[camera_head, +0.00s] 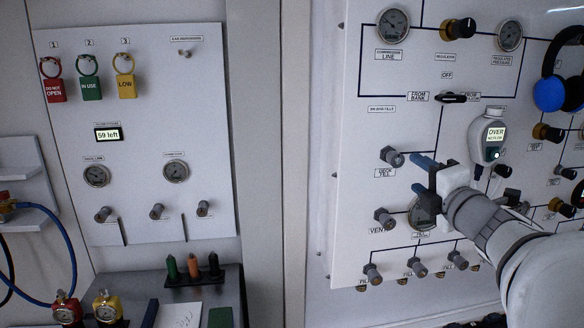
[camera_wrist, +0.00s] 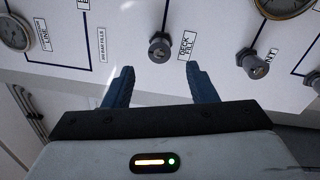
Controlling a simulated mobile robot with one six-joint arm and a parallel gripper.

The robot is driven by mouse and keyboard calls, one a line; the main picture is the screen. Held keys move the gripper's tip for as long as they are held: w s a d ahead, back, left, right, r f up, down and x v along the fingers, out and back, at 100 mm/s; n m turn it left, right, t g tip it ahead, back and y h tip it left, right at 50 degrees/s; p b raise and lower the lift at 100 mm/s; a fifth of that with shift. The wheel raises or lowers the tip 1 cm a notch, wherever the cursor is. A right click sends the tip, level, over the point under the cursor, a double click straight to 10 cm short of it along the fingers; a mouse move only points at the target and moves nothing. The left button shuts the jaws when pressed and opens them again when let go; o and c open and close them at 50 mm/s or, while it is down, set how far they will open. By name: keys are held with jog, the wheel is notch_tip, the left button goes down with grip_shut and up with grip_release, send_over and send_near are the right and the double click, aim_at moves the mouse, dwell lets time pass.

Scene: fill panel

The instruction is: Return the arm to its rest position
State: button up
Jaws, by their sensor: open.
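My gripper (camera_head: 422,175) is in front of the right white panel (camera_head: 352,150), its blue fingers pointing to the left toward the panel face. In the wrist view my gripper (camera_wrist: 158,88) has its two blue fingers spread wide apart with nothing between them. A grey knob by the "DECK FILL" label (camera_wrist: 160,48) lies just beyond the gap between the fingertips. The same knob (camera_head: 391,157) shows to the left of the fingers in the head view. The arm covers part of the panel's lower right.
A handheld meter (camera_head: 490,135) reading "OVER" hangs just above my gripper. A gauge (camera_head: 424,216) sits behind and below it. Blue headphones (camera_head: 560,80) hang at the right edge. The left panel (camera_head: 140,215) bears coloured tags.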

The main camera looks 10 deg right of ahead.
jog(key=s+a+f+n+g+y, duration=0.3)
jog(key=a+f+n+g, duration=0.2)
jog(key=a+f+n, duration=0.5)
jog(key=s+a+f+n+g+y, duration=0.2)
jog(key=a+f+n+g, duration=0.15)
jog(key=a+n, duration=0.7)
jog(key=s+d+f+n+g+h, duration=0.1)
jog(key=s+f+n+g+h, duration=0.2)
jog(key=n, duration=1.2)
jog(key=s+d+f+n+g+h, duration=0.2)
jog(key=s+f+n, duration=0.5)
jog(key=n, duration=0.8)
jog(key=shift+s+d+g+h, duration=0.2)
jog(key=shift+s+g+h, duration=0.3)
jog(key=shift+s+g, duration=0.6)
jog(key=shift+s+f, duration=0.1)
jog(key=shift+c, duration=0.2)
